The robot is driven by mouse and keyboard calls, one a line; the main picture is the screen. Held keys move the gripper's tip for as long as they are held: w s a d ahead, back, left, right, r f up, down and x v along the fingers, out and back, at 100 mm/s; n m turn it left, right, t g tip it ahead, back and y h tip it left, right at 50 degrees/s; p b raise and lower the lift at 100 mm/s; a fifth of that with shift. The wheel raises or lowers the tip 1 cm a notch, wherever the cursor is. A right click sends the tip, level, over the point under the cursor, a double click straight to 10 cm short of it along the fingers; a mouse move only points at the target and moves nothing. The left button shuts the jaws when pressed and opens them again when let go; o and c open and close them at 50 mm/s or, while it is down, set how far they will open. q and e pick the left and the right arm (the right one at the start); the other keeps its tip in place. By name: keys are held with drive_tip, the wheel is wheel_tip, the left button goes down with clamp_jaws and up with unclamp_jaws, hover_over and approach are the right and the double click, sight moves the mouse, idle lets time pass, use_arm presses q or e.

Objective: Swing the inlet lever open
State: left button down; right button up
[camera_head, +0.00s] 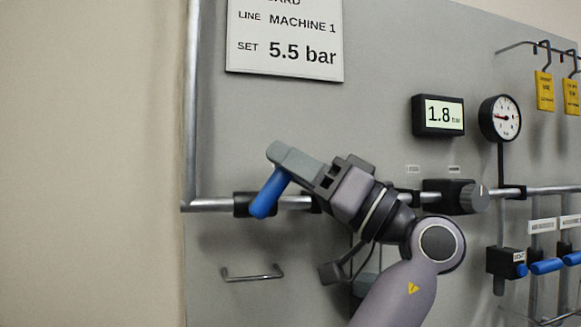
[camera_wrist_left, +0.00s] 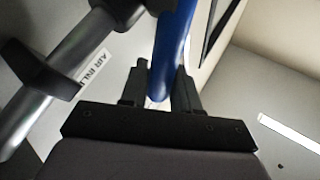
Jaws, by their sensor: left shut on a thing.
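The inlet lever (camera_head: 268,194) is a blue handle at the black valve (camera_head: 241,205) on the horizontal pipe, left of centre in the head view. It slants steeply across the pipe line. My left gripper (camera_head: 286,160) is shut on the lever, with its grey fingers covering the lever's upper end. In the left wrist view the blue lever (camera_wrist_left: 174,45) runs down between the two dark fingers of the gripper (camera_wrist_left: 160,92). A label reading "AIR INL" (camera_wrist_left: 93,67) is beside the pipe there. My right gripper is not in view.
The pipe (camera_head: 212,205) runs along the grey panel (camera_head: 310,115). A display (camera_head: 438,115) reads 1.8 bar, beside a round gauge (camera_head: 500,118). A sign (camera_head: 285,40) reads set 5.5 bar. A black regulator with a grey knob (camera_head: 474,199) is right of my arm. A wire handle (camera_head: 252,277) is below.

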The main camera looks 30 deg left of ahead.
use_arm(q)
drive_tip(key=c, duration=1)
unclamp_jaws()
drive_tip(key=shift+o, duration=0.2)
drive_tip(key=b+v, duration=0.1)
drive_tip(key=v, duration=0.6)
